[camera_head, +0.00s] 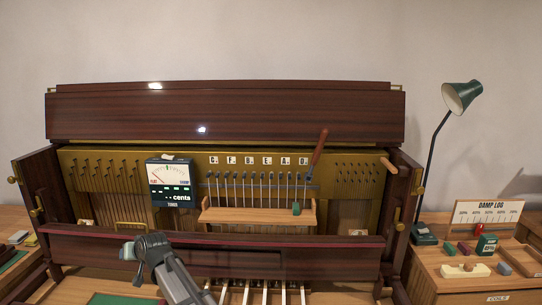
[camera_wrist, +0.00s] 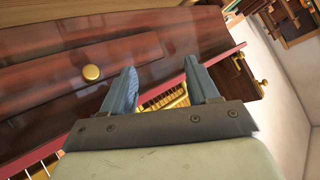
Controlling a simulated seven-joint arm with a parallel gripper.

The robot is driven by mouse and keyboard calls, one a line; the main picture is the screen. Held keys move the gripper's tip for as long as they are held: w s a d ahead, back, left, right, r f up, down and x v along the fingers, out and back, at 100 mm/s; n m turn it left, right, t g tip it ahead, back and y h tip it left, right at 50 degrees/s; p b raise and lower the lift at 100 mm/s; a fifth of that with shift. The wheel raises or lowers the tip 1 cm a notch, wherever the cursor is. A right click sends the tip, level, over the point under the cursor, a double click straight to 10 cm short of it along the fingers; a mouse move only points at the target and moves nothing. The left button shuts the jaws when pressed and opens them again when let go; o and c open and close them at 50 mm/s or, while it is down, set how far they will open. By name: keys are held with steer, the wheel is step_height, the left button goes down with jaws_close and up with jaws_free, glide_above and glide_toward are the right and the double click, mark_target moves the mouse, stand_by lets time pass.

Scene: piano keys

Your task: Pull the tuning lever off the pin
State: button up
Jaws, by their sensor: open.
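The tuning lever (camera_head: 319,148) has a reddish-brown handle and stands tilted to the upper right at the right end of the row of tuning pins (camera_head: 255,188). Its lower end meets the pin area, but the exact fit on the pin is too small to tell. My gripper (camera_head: 128,251) is at the lower left, in front of the piano and well away from the lever. In the wrist view my gripper (camera_wrist: 168,88) has its two blue-grey fingers apart with nothing between them. The lever does not show in the wrist view.
A tuner meter (camera_head: 170,183) stands left of the pins. A small wooden shelf (camera_head: 250,216) runs below them, with a green object (camera_head: 296,208) on it. The piano's front rail (camera_head: 330,243) lies between my gripper and the pins. A green lamp (camera_head: 461,97) stands at right.

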steer(key=w+d+r+m+t, duration=0.1)
steer(key=w+d+r, duration=0.3)
steer(key=r, duration=0.2)
steer(key=w+d+r+t, duration=0.1)
steer(key=w+d+r, duration=0.3)
steer(key=w+r, duration=0.15)
steer(key=m+t+h, duration=0.1)
steer(key=m+h, duration=0.5)
glide_toward(321, 147)
steer(key=shift+x, duration=4.75)
steer(key=shift+a, duration=0.1)
steer(key=c, duration=0.7)
steer(key=shift+c, duration=0.2)
jaws_close()
